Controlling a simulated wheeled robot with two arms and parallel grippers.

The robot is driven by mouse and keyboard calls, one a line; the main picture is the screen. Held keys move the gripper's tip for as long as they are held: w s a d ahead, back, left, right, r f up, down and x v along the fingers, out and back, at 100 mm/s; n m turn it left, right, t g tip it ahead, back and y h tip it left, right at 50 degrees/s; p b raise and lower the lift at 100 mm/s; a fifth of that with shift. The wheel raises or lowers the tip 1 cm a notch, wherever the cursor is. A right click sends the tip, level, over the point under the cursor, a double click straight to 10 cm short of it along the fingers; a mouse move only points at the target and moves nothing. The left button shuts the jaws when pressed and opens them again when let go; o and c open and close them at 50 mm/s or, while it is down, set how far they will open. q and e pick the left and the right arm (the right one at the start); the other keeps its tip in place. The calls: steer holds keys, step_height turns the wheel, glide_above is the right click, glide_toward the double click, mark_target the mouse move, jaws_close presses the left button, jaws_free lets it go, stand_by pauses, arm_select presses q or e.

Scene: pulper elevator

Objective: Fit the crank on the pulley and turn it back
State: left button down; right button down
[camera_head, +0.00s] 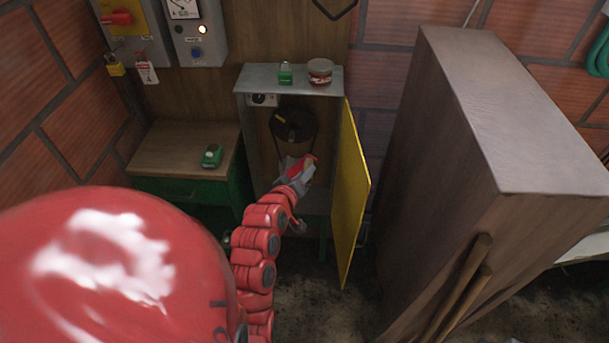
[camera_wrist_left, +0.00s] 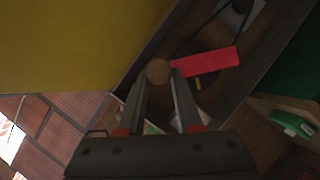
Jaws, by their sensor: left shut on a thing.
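My left gripper (camera_head: 303,169) reaches into the open grey cabinet (camera_head: 243,108). In the left wrist view its two fingers (camera_wrist_left: 160,98) are shut on the crank, at its round wooden grip (camera_wrist_left: 158,71). The crank's red arm (camera_wrist_left: 206,62) sticks out to the right of the grip. In the head view the crank (camera_head: 310,160) shows as a small red piece at the fingertips. The dark round pulley (camera_head: 296,124) sits inside the cabinet, just behind and above the gripper. I cannot tell whether the crank touches the pulley. My right gripper does not show.
The cabinet's yellow door (camera_head: 350,195) stands open close to the right of my arm. A large wooden box (camera_head: 440,160) stands at right.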

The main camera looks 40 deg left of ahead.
arm_select(q)
steer(key=w+a+b, duration=0.2)
steer(key=w+a, duration=0.2)
steer(key=w, duration=0.3)
steer(key=shift+a, duration=0.25)
steer(key=shift+w+a+r, duration=0.1)
steer(key=shift+w+a, duration=0.05)
steer(key=shift+w, duration=0.2)
stand_by(0.4)
steer(key=shift+s+d+b, duration=0.2)
steer(key=shift+s+b, duration=0.1)
steer(key=shift+b, duration=0.1)
steer(key=shift+w+a+b, duration=0.5)
steer(key=shift+w+b, duration=0.2)
steer(key=shift+w, duration=0.1)
stand_by(1.6)
steer(key=shift+w+a+b, duration=0.55)
steer(key=shift+w, duration=0.35)
stand_by(1.0)
steer(key=shift+w+a, duration=0.15)
steer(key=shift+w, duration=0.05)
stand_by(0.4)
